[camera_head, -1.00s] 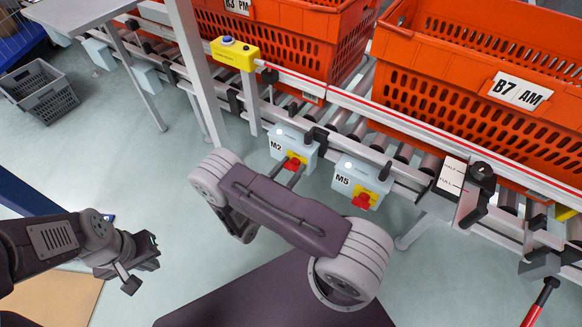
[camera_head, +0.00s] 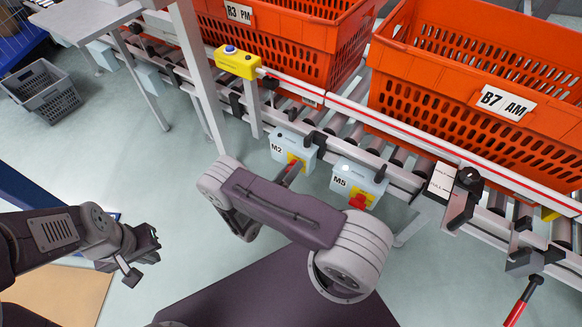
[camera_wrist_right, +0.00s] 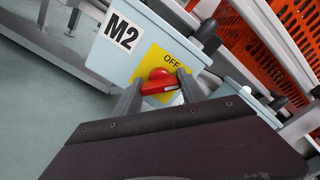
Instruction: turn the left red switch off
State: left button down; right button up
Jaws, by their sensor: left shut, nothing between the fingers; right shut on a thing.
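The left red switch (camera_wrist_right: 158,84) sits on a yellow plate marked OFF, on the pale blue M2 box (camera_head: 285,140). In the right wrist view its red handle lies between my fingertips, slanting slightly. My right gripper (camera_head: 290,174) is shut on this switch, also seen in the wrist view (camera_wrist_right: 158,92). Its wrist and fingers hide part of the plate. A second red switch (camera_head: 357,201) is on the M5 box (camera_head: 350,177) to the right, apart from my gripper. My left gripper (camera_head: 143,266) is shut and empty, over the floor at lower left.
Orange totes (camera_head: 460,112) stand on the roller conveyor behind the boxes. A yellow box with a blue button (camera_head: 237,62) is on the rail. A black clamp (camera_head: 463,195) and a red-handled tool (camera_head: 518,304) are at right. A grey crate (camera_head: 42,90) stands on the floor.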

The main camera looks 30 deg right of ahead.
jog(key=n, duration=0.3)
jog(key=shift+n+p, duration=0.3)
jog(key=shift+n, duration=0.1)
jog(key=n, duration=0.4)
jog(key=shift+n, duration=0.4)
jog(key=o, duration=1.4)
jog(key=shift+c, duration=0.2)
jog(key=shift+a, duration=0.1)
jog(key=shift+s+a+p, duration=0.15)
jog(key=shift+a+p, duration=0.15)
jog(key=shift+p, duration=0.1)
jog(key=p+v, duration=0.2)
jog(key=v, duration=0.6)
